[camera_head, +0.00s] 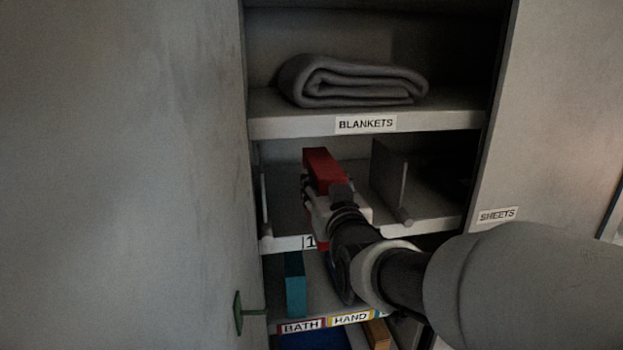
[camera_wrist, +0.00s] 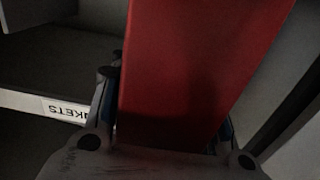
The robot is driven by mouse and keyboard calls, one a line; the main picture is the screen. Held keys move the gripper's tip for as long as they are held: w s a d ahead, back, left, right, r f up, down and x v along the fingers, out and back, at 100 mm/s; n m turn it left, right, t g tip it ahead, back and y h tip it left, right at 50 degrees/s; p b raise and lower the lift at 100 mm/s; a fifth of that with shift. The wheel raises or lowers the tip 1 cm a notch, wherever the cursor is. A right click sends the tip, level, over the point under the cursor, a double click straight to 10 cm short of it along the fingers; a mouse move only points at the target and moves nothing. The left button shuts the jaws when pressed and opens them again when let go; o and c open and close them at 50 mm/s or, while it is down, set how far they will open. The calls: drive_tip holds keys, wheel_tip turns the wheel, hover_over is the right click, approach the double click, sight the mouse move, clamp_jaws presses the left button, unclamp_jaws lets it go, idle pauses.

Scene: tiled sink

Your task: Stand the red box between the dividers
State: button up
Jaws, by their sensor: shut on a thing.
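The red box (camera_head: 325,167) is upright in my gripper (camera_head: 322,190), at the middle shelf of the cupboard. My gripper is shut on it, and the arm covers much of its lower part. In the wrist view the red box (camera_wrist: 195,70) fills the middle, between the fingers (camera_wrist: 165,125). One divider (camera_head: 390,176) stands to the right of the box. Another thin divider (camera_head: 265,203) stands at the left end of the shelf. The box is in the gap between them in the picture.
A folded grey blanket (camera_head: 350,80) lies on the shelf above, labelled BLANKETS (camera_head: 366,124). A teal box (camera_head: 295,284) stands on the shelf below, by the BATH label (camera_head: 300,327). A grey wall panel (camera_head: 150,150) closes the left side.

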drive_tip(key=w+a+f+p, duration=0.1)
drive_tip(key=w+p, duration=0.1)
drive_tip(key=w, duration=0.5)
drive_tip(key=w+a+f+p, duration=0.2)
drive_tip(key=w, duration=0.6)
drive_tip(key=shift+f+p, duration=0.2)
drive_tip(key=shift+p, duration=0.15)
drive_tip(key=shift+f, duration=0.15)
drive_tip(key=o, duration=1.5)
drive_tip(key=shift+w, duration=0.1)
